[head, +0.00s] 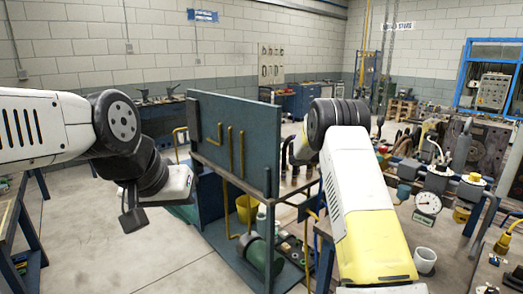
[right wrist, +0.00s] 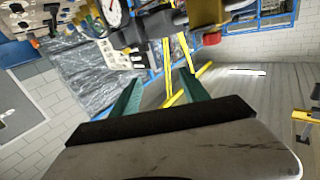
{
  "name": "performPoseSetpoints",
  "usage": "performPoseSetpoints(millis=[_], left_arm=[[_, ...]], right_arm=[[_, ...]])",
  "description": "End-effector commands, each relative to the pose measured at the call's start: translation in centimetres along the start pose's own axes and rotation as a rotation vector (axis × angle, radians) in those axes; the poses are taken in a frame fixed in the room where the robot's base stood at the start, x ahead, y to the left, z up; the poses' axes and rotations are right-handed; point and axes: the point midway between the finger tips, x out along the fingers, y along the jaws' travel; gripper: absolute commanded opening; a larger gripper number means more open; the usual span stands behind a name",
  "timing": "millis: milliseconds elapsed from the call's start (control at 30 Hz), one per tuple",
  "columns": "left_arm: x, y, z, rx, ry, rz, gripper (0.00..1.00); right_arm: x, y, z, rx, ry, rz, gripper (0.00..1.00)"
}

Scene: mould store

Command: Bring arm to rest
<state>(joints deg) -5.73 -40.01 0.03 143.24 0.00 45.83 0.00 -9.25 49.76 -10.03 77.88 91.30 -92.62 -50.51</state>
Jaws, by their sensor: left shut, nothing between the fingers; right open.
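My left arm comes in from the left in the head view and bends down at its black joints. Its gripper (head: 133,218) is a small dark piece hanging below the white wrist, shut and empty, over the open floor left of the blue panel. My right arm rises from the bottom of the head view, with a white and yellow link and a black ribbed joint; its gripper is hidden there. In the right wrist view my right gripper (right wrist: 158,68) shows two green fingers spread apart, with nothing held between them.
A blue upright panel (head: 240,135) with yellow pipes stands on a bench frame between my arms. Bare floor (head: 90,245) lies at lower left.

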Motion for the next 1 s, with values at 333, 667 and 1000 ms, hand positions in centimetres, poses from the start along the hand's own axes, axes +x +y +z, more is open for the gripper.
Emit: performPoseSetpoints(millis=[333, 667, 1000], left_arm=[[0.0, 0.0, 0.0, 0.000, 0.001, 0.000, 0.00], [0.0, 0.0, 0.0, -0.001, 0.001, 0.000, 0.00], [0.0, 0.0, 0.0, 0.000, 0.001, 0.000, 0.00]], right_arm=[[0.3, -3.4, -4.8, 0.117, -0.065, -0.252, 0.53], [-4.1, -6.6, -13.6, 0.253, -0.223, -0.772, 0.53], [-18.2, 3.3, -18.6, 0.094, -0.536, -1.451, 0.53]])
